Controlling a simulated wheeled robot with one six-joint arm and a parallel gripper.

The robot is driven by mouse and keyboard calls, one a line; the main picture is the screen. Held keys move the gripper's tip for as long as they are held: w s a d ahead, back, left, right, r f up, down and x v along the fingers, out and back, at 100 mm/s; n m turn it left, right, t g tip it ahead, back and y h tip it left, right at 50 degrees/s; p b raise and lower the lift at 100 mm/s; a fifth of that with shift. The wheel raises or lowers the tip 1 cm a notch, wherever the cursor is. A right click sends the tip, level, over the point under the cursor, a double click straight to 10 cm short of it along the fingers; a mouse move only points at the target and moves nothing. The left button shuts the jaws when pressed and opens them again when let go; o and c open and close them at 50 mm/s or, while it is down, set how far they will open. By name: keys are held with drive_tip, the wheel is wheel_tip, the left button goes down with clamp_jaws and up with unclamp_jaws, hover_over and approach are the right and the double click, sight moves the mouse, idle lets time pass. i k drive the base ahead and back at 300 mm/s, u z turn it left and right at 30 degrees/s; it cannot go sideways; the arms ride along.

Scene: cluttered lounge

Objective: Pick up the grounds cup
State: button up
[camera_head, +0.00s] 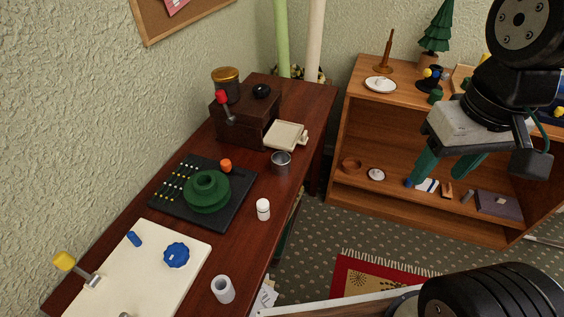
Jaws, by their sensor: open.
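A small grey metal cup (281,163), which looks like the grounds cup, stands upright on the dark red-brown desk (262,205), near its right edge. It is just in front of a pale square tray (285,136) and a wooden box grinder (245,118) with a brass top and a red-knobbed crank. My gripper (434,178) is at the right, raised in front of the shelf and well apart from the cup. Its two teal fingers are spread, with nothing seen between them.
A black board (238,208) with a green round piece, a white bottle (263,209), a white cylinder (223,289) and a cream board (150,285) with a blue knob share the desk. A wooden shelf (362,95) with small items stands at the right. Carpet lies between.

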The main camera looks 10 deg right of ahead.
sight(280, 160)
drive_tip(key=z, duration=1.8)
drive_tip(key=i, duration=1.45)
drive_tip(key=u, duration=2.75)
